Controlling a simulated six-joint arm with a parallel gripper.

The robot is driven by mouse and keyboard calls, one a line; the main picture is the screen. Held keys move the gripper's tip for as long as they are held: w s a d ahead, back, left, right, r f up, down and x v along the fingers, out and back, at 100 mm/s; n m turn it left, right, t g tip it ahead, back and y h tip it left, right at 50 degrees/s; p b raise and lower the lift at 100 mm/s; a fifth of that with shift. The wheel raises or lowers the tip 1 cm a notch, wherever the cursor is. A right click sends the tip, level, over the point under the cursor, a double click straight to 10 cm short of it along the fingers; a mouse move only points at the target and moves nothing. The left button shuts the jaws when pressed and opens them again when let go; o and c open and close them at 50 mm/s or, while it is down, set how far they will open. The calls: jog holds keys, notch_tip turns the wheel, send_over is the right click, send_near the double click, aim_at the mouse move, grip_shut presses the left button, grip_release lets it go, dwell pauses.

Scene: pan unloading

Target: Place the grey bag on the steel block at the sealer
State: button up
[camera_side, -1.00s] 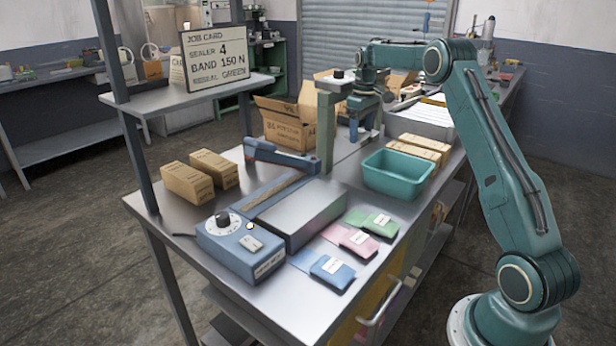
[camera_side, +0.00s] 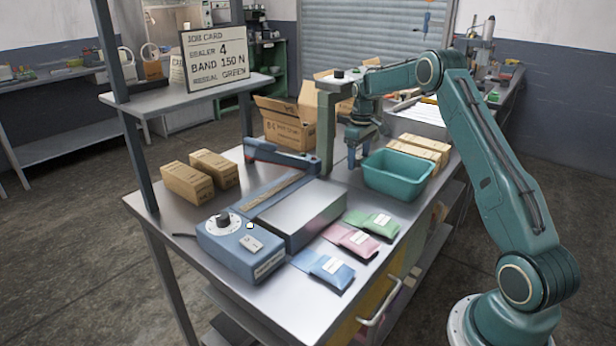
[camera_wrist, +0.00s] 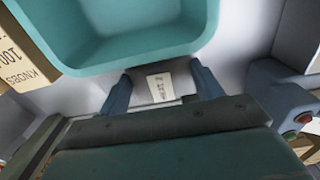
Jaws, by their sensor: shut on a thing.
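My gripper (camera_side: 358,158) is low over the table, just left of the teal tub. In the wrist view its two fingers (camera_wrist: 163,88) stand either side of a white printed label (camera_wrist: 161,87). I take this as the label of the grey bag, held between them. The bag's grey body barely stands out from the grey table there, and I cannot make it out in the side view. The steel block (camera_side: 315,212) is a flat-topped box beside the blue sealer (camera_side: 240,250), nearer the camera than my gripper. Its top is bare.
The teal tub (camera_side: 398,178) is close to my gripper. Blue (camera_side: 326,268), pink (camera_side: 351,240) and green (camera_side: 372,222) bags lie right of the block. Brown boxes (camera_side: 188,183) are left.

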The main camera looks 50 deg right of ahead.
aim_at(359, 158)
jog(key=shift+f, duration=1.65)
jog(key=shift+f, duration=0.15)
jog(key=o, duration=1.1)
notch_tip(359, 158, up, 12)
jog(key=shift+r, duration=0.2)
jog(key=shift+a, duration=0.1)
